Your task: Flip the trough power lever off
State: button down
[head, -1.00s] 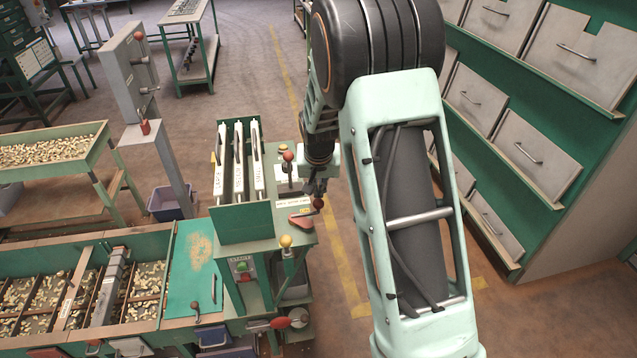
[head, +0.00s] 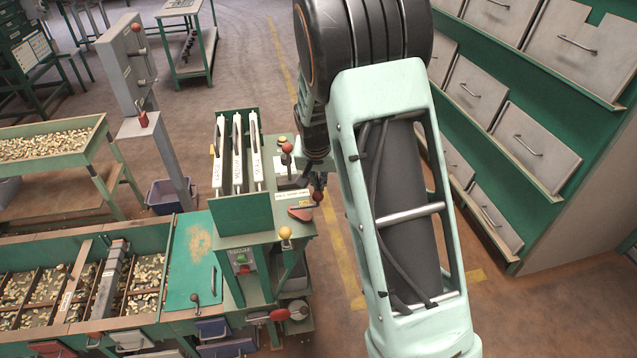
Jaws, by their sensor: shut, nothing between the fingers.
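Several ball-knobbed levers stand on the green machine bench; I cannot read which is the trough power lever. A dark red knob (head: 318,196) sits at the bench's right edge, beside a red piece (head: 300,214) and a small printed label (head: 293,197). My gripper (head: 318,183) is shut and empty, pointing down just above or against this knob; I cannot tell whether they touch. Another red-knobbed lever (head: 287,148) stands upright behind, on a pale plate. A yellow-knobbed lever (head: 285,233) is at the front. My forearm hides the area to the right.
White labelled hopper slats (head: 237,155) stand left of the levers. A long sorting trough (head: 140,238) with nuts lies at lower left. A grey post box (head: 122,65) with a red-knobbed lever stands behind. Green drawer shelving (head: 570,112) lines the right; the floor between is clear.

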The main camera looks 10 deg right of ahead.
aim_at(322, 196)
jog(key=shift+s+f+m+h, duration=0.15)
jog(key=shift+s+m+h, duration=0.15)
jog(key=shift+s+m, duration=0.6)
jog(key=m, duration=0.1)
jog(key=s+m, duration=0.1)
jog(key=m, duration=0.1)
jog(key=shift+s+a+g+h, duration=0.15)
jog(key=shift+s+g+h, duration=0.1)
jog(key=shift+g+h, duration=0.15)
jog(key=s+m, duration=0.1)
jog(key=s+a+m+g+p, duration=0.1)
jog(key=m, duration=0.1)
jog(key=shift+s+r+m+h, duration=0.1)
jog(key=shift+r+m+h, duration=0.1)
jog(key=shift+m+h, duration=0.15)
jog(key=m, duration=0.1)
jog(key=s+a+m+g+p, duration=0.1)
jog(key=m, duration=0.1)
jog(key=s+m+p, duration=0.1)
jog(key=shift+a+m+h, duration=0.25)
jog(key=shift+a+h, duration=0.1)
jog(key=shift+a, duration=0.05)
jog(key=m, duration=0.1)
jog(key=s+a+m+g, duration=0.1)
jog(key=shift+a+m+p, duration=0.3)
jog(key=shift+m+p, duration=0.05)
jog(key=shift+m, duration=0.05)
jog(key=shift+s+a+f, duration=0.1)
jog(key=shift+s+a, duration=0.05)
jog(key=shift+a, duration=0.3)
